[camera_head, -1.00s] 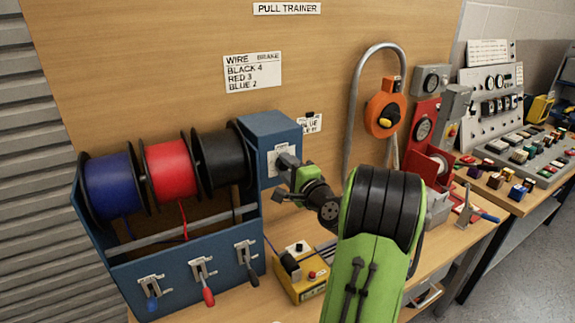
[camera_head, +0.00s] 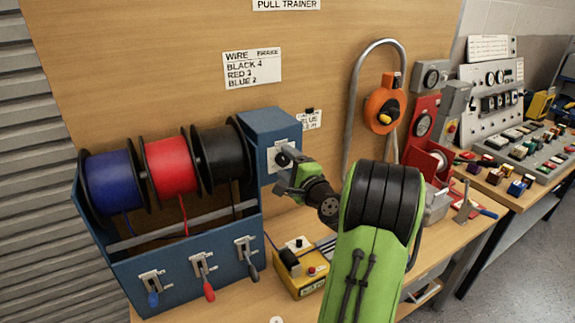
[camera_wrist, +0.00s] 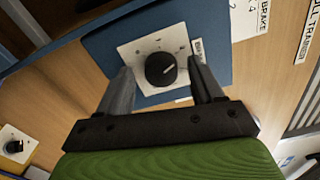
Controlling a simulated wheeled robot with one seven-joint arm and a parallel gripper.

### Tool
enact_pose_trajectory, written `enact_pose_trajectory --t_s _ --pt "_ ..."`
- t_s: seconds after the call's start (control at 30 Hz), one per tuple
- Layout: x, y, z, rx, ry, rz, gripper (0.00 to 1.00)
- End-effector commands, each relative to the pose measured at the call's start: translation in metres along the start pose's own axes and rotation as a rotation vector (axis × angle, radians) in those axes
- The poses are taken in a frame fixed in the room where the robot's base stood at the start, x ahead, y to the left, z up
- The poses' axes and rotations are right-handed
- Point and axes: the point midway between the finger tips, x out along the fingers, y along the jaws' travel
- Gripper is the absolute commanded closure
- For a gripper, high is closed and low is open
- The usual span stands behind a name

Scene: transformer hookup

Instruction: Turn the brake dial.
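The brake dial (camera_wrist: 161,69) is a round black knob with a pale pointer line, on a white square plate (camera_wrist: 140,52) fixed to a blue box. In the wrist view the pointer slants up and right. A label reading BRAKE, partly cut by a finger, is beside the plate. My gripper (camera_wrist: 162,76) is open, with one finger on each side of the dial. Small gaps show between knob and fingers; I cannot tell how deep the fingers reach. In the head view the plate (camera_head: 271,158) is on the blue box, with my gripper (camera_head: 287,180) close against it.
Blue, red and black wire spools (camera_head: 168,168) sit in a blue rack left of the dial, with several levers below. A yellow control box (camera_head: 303,284) stands on the bench under my gripper. An orange device (camera_head: 384,108) hangs on the board to the right.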

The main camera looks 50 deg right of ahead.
Motion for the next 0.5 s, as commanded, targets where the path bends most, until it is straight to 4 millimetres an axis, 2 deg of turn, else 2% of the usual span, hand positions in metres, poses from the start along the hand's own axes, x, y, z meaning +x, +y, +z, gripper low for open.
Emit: enact_pose_trajectory --t_s 0.17,0.27,0.37,0.5 --pt "0.000 -0.001 0.000 -0.001 -0.001 -0.001 0.34" --pt "-0.008 0.000 -0.001 0.001 0.002 -0.001 0.34" --pt "-0.028 0.002 -0.002 0.000 0.005 -0.003 0.34" --pt "-0.069 0.003 -0.003 0.001 0.008 -0.002 0.34"
